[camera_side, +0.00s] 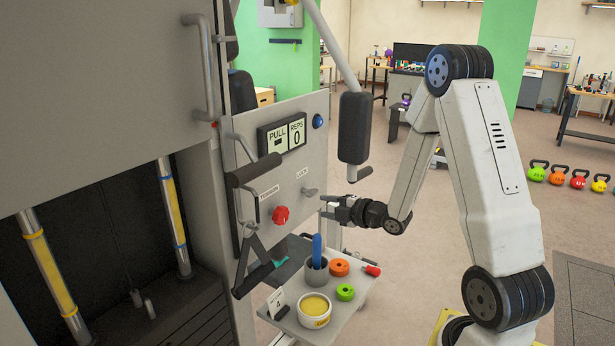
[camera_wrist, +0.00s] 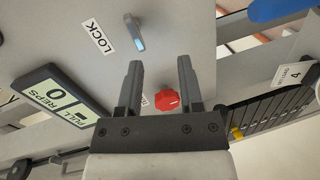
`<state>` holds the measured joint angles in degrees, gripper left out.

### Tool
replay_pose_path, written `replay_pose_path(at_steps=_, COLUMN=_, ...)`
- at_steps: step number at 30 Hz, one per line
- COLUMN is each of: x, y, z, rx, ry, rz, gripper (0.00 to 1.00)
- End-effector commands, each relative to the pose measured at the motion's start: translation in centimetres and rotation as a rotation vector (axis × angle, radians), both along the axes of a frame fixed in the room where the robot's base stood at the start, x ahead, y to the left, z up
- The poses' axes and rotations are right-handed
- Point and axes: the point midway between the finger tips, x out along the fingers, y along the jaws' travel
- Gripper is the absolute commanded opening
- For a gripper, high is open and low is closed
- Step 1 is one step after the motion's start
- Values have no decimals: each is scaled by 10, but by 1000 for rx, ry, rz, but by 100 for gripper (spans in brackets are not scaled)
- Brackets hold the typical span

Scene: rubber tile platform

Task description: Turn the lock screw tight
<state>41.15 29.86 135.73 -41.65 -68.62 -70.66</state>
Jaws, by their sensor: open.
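The lock screw (camera_side: 309,191) is a small metal piece with a short bar handle, sticking out of the grey panel beside the LOCK label (camera_side: 302,172). In the wrist view the lock screw (camera_wrist: 136,33) shows beyond my fingertips, left of the gap between them, with its bar tilted. My gripper (camera_side: 324,206) is open and empty, in front of the panel, slightly right of and below the screw. In the wrist view both fingers of my gripper (camera_wrist: 160,64) point toward the panel, apart from the screw.
A red knob (camera_side: 281,215) sits on the panel below left of the screw, and a display (camera_side: 282,135) above. A black padded roller (camera_side: 355,127) hangs above my gripper. A small shelf (camera_side: 336,323) below holds a cup, rings and a yellow-filled bowl. Handles hang at left.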

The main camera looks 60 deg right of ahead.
Motion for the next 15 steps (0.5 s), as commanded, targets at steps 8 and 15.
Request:
replay_pose_path(at_steps=8, x=-15, y=-18, z=9, rx=-153, ry=-156, rz=47, gripper=47)
replay_pose_path(at_steps=15, x=-17, y=-19, z=12, rx=-175, ry=-179, rz=53, gripper=47)
